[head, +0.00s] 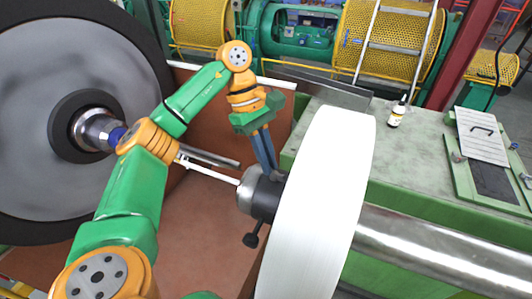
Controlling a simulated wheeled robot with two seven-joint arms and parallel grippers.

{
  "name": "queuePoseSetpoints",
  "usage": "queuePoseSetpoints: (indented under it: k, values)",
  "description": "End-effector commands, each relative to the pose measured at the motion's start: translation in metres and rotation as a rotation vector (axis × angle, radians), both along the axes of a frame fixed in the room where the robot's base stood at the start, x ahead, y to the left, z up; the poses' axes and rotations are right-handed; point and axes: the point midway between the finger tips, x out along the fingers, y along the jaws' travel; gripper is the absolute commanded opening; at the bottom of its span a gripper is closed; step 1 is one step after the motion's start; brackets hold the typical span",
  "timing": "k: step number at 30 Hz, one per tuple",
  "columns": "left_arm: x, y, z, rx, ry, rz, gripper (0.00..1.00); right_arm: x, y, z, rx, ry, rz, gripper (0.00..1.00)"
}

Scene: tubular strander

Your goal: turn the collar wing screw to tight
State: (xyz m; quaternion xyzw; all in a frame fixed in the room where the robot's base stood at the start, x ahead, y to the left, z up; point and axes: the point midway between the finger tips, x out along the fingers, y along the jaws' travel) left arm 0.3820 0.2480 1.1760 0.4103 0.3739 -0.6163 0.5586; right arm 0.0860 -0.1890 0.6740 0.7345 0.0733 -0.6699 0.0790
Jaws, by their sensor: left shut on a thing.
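The dark collar (262,196) sits on the shaft against the left face of the large white reel (322,200). My left gripper (269,165) comes down from above with its blue-grey fingers at the top of the collar. It is shut on the collar wing screw, which is mostly hidden between the fingertips. I cannot tell how far the screw is turned. A black knobbed handle (252,240) sticks out from the lower side of the collar. My right gripper is not in view.
A big grey disc with a dark rim (30,110) stands at left. A steel shaft (440,258) runs right from the reel. A small bottle (397,112) stands on the green-grey bench (410,160). Yellow mesh guards (390,45) and a ladder are behind.

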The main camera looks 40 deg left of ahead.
Motion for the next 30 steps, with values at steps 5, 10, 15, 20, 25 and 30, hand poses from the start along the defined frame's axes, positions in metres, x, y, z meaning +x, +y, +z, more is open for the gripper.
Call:
queuePoseSetpoints:
  k: [5,10,15,20,25,30]
  values:
    - [0.005,-0.001,0.003,-0.001,-0.005,-0.164,0.0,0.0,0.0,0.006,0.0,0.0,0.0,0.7]
    - [0.008,-0.002,0.002,0.001,-0.005,-0.324,0.0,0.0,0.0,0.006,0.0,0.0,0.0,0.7]
    - [0.01,-0.003,0.002,0.001,-0.006,-0.485,0.0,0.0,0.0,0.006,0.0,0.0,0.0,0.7]
    - [0.013,-0.005,0.002,0.003,-0.005,-0.635,0.0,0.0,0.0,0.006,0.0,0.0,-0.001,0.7]
    - [0.015,-0.007,0.002,0.003,-0.005,-0.782,0.0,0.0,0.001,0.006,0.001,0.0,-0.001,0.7]
    - [0.016,-0.009,0.001,0.003,-0.004,-0.91,0.0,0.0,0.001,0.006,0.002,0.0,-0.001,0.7]
